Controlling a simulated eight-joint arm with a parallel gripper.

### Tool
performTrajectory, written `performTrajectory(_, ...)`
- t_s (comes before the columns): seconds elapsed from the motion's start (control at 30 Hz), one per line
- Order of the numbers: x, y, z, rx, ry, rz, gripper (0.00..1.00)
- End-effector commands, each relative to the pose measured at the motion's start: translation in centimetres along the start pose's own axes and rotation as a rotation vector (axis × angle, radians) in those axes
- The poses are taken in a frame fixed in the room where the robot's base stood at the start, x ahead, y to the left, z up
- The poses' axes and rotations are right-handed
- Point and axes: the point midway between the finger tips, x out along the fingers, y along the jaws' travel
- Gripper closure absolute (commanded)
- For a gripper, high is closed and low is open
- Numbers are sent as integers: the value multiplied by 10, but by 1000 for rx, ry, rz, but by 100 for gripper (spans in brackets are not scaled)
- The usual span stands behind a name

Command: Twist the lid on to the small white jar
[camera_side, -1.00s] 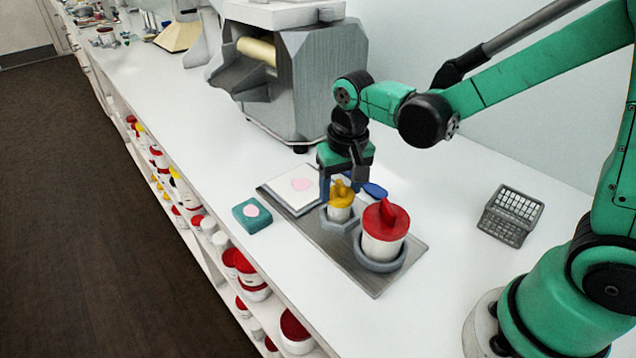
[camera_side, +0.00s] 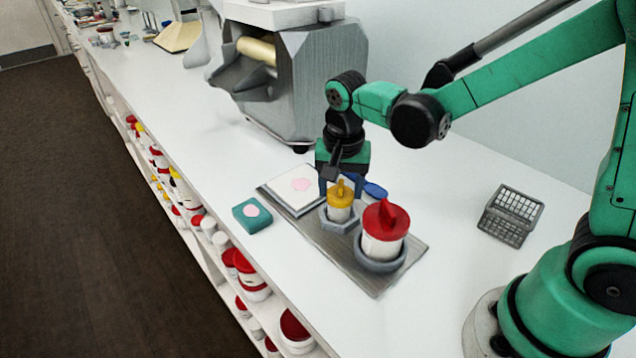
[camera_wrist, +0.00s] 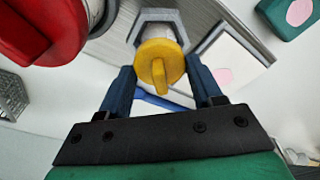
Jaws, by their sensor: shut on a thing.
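The small white jar (camera_side: 338,213) stands upright in a grey holder (camera_side: 334,226) on a metal plate. A yellow lid (camera_side: 341,194) with a raised ridge sits on top of it. In the wrist view the lid (camera_wrist: 160,66) lies between the two blue fingers of my gripper (camera_wrist: 160,74), which is shut on it. My gripper (camera_side: 338,184) points down over the jar in the side view. The lid hides the jar's rim, so I cannot see how tightly it sits.
A larger white jar (camera_side: 380,246) with a red lid (camera_side: 385,217) stands close in front. A white pad (camera_side: 291,196), a teal block (camera_side: 252,215) and a blue tool (camera_side: 375,190) lie around the plate (camera_side: 385,288). A grey basket (camera_side: 511,214) stands right, and a steel mill (camera_side: 300,85) behind.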

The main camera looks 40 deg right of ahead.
Motion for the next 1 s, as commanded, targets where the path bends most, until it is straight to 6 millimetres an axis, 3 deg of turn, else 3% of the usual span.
performTrajectory(0.3, 0, -1, 0, 389, -1, 48, 89)
performTrajectory(0.67, 0, 0, 0, 443, -1, 55, 89)
performTrajectory(1.0, 1, -1, 0, 849, -1, 104, 89)
